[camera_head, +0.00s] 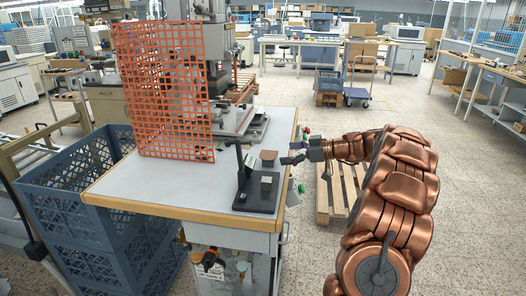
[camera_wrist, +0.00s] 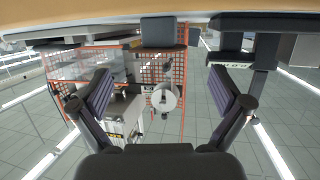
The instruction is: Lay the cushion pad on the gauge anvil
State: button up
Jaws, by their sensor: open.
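In the head view, a small brown pad (camera_head: 268,155), which looks like the cushion pad, lies on a dark block at the bench's right edge. The gauge (camera_head: 241,164) stands just left of it, with an upright column, a short arm and a black base (camera_head: 256,204). Which part is the anvil is hard to tell. My gripper (camera_head: 292,160) is just right of the pad, over the bench edge, pointing left. In the wrist view, upside down, my open gripper (camera_wrist: 167,92) has nothing between its fingers. A dark block (camera_wrist: 158,32) lies ahead of it.
A press stands on the bench (camera_head: 150,188) behind an orange mesh guard (camera_head: 165,95). A blue crate (camera_head: 75,215) stands left of the bench, and a wooden pallet (camera_head: 338,190) lies on the floor behind my arm.

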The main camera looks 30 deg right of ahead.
aim_at(269, 155)
jog(key=shift+p+x, duration=0.65)
jog(key=shift+x, duration=0.9)
jog(key=shift+p+x, duration=0.9)
jog(key=shift+x, duration=1.15)
jog(key=shift+c, duration=0.2)
jog(key=c, duration=0.7)
